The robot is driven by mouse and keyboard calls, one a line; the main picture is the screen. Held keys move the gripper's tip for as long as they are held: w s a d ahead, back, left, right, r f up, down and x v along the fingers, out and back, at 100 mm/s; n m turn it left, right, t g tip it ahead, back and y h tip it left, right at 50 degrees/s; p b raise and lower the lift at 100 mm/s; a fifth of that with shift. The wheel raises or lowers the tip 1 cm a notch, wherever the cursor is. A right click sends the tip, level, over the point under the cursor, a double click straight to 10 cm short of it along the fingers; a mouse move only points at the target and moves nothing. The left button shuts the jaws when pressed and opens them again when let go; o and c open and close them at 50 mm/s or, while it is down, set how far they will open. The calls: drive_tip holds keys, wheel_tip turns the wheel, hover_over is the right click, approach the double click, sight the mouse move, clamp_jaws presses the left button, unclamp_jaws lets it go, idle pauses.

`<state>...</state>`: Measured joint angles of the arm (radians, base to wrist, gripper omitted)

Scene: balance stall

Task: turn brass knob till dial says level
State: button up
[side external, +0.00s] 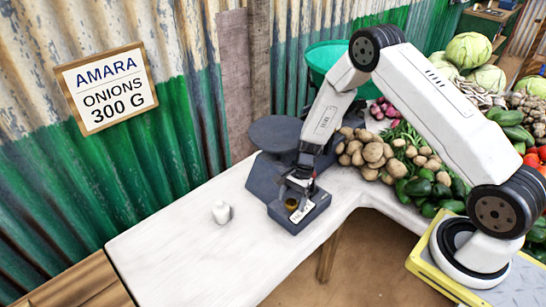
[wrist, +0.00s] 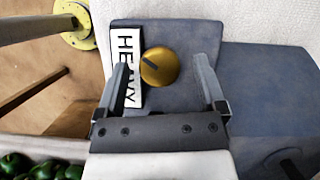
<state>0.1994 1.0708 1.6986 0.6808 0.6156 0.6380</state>
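The brass knob (wrist: 160,67) sits on the dark blue-grey balance's front part, with a dark pointer mark on its face. The dial (wrist: 127,68) beside it is a white plate reading HEAVY. My gripper (wrist: 163,63) is open, with one finger on each side of the knob in the wrist view and gaps to both. Its height above the knob is hard to tell. In the side view the knob (side external: 291,204) shows just below my gripper. The balance (side external: 262,180) carries a dark round pan (side external: 275,132) and a green bowl (side external: 323,57).
A small white weight-like object (side external: 221,212) stands on the white counter (side external: 180,255), left of the balance. Potatoes (side external: 372,152), green peppers (side external: 420,187) and other vegetables lie to the right. A sign (side external: 105,88) on the wall reads AMARA ONIONS 300 G. The counter's front left is clear.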

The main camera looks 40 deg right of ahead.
drive_tip(key=shift+r, duration=0.1)
drive_tip(key=shift+r, duration=0.85)
drive_tip(key=s+r, duration=1.1)
drive_tip(key=s, duration=0.3)
drive_tip(key=shift+a, duration=0.25)
drive_tip(key=w+f+n+t+h, duration=0.4)
drive_tip(key=w+n, duration=0.6)
drive_tip(key=n, duration=0.8)
drive_tip(key=shift+w+d+f+t, duration=0.2)
drive_tip(key=shift+f+t, duration=0.4)
drive_tip(key=shift+f, duration=0.3)
